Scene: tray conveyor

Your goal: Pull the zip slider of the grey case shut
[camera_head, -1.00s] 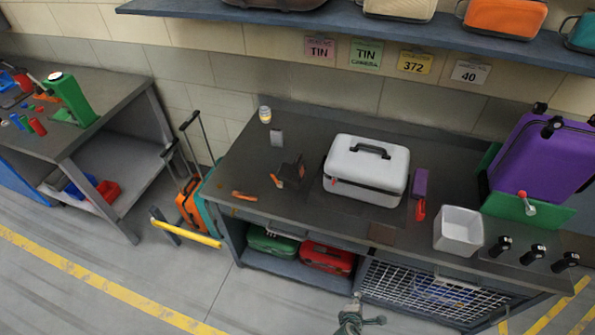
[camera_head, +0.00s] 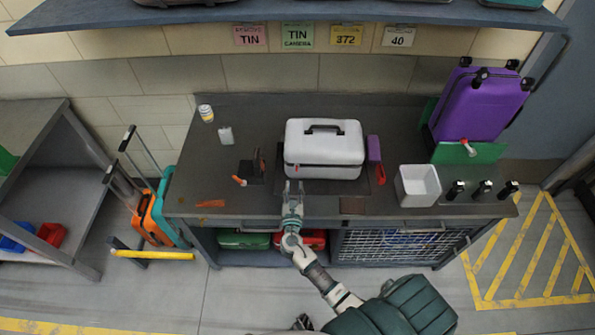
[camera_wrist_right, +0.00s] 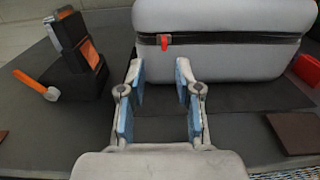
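The grey case (camera_head: 323,140) stands on the dark workbench, lid down and black handle on top. A dark zip band (camera_wrist_right: 230,39) runs along its front. The red zip slider (camera_wrist_right: 164,42) sits near the left end of the front in the wrist view; in the head view it shows as a small red spot (camera_head: 296,170). My right gripper (camera_head: 294,186) is at the bench's front edge, before the case's left part. In the wrist view its blue-padded fingers (camera_wrist_right: 159,75) are apart and empty, with the slider beyond them. My left gripper is not in view.
A black and orange device (camera_wrist_right: 80,50) and an orange-handled tool (camera_wrist_right: 35,80) lie left of the case. A purple box (camera_head: 374,149), a red item (camera_head: 380,174) and a white bin (camera_head: 418,185) are to the right. A brown pad (camera_head: 353,206) lies at the front edge.

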